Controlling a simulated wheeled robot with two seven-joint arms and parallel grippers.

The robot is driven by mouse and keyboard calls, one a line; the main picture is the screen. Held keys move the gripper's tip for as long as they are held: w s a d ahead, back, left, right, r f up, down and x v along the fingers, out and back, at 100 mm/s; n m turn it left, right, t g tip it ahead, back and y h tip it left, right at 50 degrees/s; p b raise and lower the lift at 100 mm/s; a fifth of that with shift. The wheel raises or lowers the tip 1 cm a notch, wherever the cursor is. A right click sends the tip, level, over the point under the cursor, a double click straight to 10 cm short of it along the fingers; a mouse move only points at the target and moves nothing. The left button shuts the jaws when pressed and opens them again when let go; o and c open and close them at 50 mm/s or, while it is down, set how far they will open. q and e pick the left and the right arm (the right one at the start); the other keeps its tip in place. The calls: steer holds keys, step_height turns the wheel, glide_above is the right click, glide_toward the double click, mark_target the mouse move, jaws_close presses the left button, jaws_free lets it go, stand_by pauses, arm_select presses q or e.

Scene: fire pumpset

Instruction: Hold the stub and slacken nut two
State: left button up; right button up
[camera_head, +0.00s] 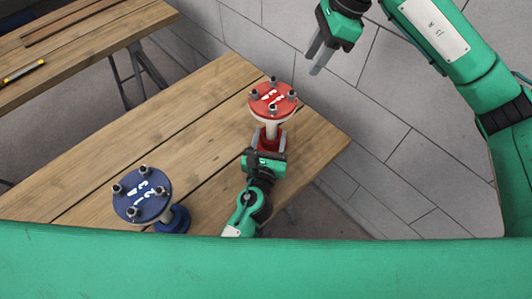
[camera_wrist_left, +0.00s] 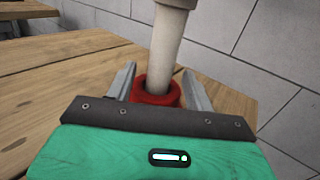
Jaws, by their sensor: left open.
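The red stub (camera_head: 273,99) stands on the wooden table, with several nuts on its flange and white numbers painted on top. I cannot read clearly which nut is two. My left gripper (camera_head: 268,147) is at its stem, below the flange. In the left wrist view, the pale stem (camera_wrist_left: 170,45) rises from a red collar (camera_wrist_left: 157,92) between the open fingers of that gripper (camera_wrist_left: 158,76). The left finger is clear of the stem; the right one is close to it. My right gripper (camera_head: 314,58) hangs beyond and right of the red flange, empty, its fingers apart.
A blue stub (camera_head: 142,194) with several nuts stands on the table (camera_head: 170,125) at the front left. A second bench (camera_head: 85,35) at the upper left carries a yellow and black tool (camera_head: 22,72).

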mark_target(271, 134)
arm_select(q)
steer(key=shift+w+d, duration=0.15)
steer(key=shift+w, duration=0.6)
steer(key=shift+w+d, duration=0.1)
steer(key=shift+w, duration=0.65)
jaws_close()
